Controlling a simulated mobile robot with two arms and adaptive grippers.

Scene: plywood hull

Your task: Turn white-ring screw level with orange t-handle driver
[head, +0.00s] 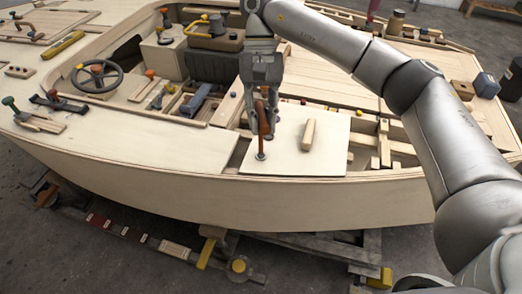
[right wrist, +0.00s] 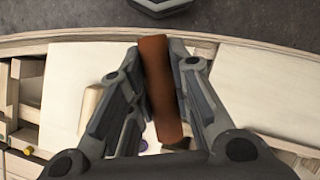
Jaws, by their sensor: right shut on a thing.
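The orange T-handle driver (head: 262,144) stands close to upright on the pale panel (head: 334,158), its lower end at a white-ring screw (head: 260,156). My right gripper (head: 264,125) reaches down from above and is shut on the driver's handle. In the right wrist view the orange-brown handle (right wrist: 160,85) lies between the two fingers (right wrist: 161,80). Part of a pale ring (right wrist: 150,147) shows below it there. I cannot tell how far the screw stands out of the panel, as the driver and ring overlap. My left gripper is out of view.
A pale wooden block (head: 308,135) stands on the panel just right of the driver. Open hull compartments lie right of the panel. A steering wheel (head: 97,76) and a dark seat (head: 212,66) are to the left and behind. The hull's near edge drops off in front.

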